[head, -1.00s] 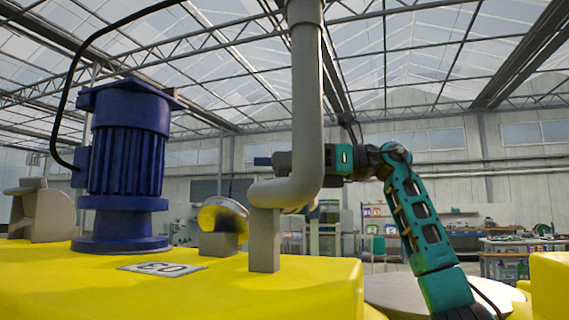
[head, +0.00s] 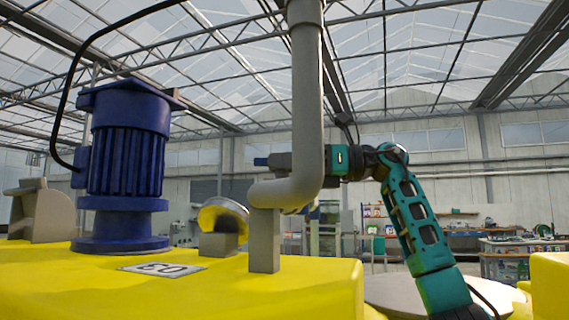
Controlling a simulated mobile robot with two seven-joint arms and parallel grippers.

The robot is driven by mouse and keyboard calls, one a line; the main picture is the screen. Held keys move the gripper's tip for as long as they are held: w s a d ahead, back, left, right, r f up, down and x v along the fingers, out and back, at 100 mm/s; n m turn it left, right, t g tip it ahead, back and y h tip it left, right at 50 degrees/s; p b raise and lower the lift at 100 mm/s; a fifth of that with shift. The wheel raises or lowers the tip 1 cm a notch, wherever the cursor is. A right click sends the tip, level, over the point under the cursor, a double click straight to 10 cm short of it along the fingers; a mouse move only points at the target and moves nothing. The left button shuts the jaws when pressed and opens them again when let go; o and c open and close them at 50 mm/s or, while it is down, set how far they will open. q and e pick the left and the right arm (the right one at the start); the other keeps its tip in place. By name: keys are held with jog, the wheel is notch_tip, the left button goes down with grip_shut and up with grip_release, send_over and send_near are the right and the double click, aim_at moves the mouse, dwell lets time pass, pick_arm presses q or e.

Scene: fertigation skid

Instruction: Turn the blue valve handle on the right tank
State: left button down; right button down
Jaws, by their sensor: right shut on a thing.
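The blue valve handle (head: 261,161) shows as a short blue end just left of the vertical grey pipe. My right gripper comes in from the right behind that pipe, and a grey part (head: 280,161), seemingly its jaw, meets the blue end. The right gripper is shut on the blue handle, though the pipe hides much of the contact. My teal right wrist (head: 345,160) shows to the right of the pipe. My left gripper is out of view.
The grey pipe (head: 306,100) stands in front of my right gripper and bends left above a yellow tank top (head: 310,285). A blue motor (head: 127,165), a round gauge-like part (head: 224,218) and a label plate (head: 163,268) sit on the tank. Shelves and benches stand far behind.

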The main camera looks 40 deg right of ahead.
jog(key=shift+m+t+h+p, duration=0.45)
jog(key=shift+m+t+h, duration=1.7)
jog(key=shift+h, duration=0.65)
jog(key=c, duration=1)
grip_release()
jog(key=shift+c, duration=0.2)
jog(key=b+v, duration=0.1)
jog(key=v, duration=0.6)
jog(key=shift+s, duration=0.3)
jog(key=shift+d+b, duration=0.15)
jog(key=shift+b, duration=0.15)
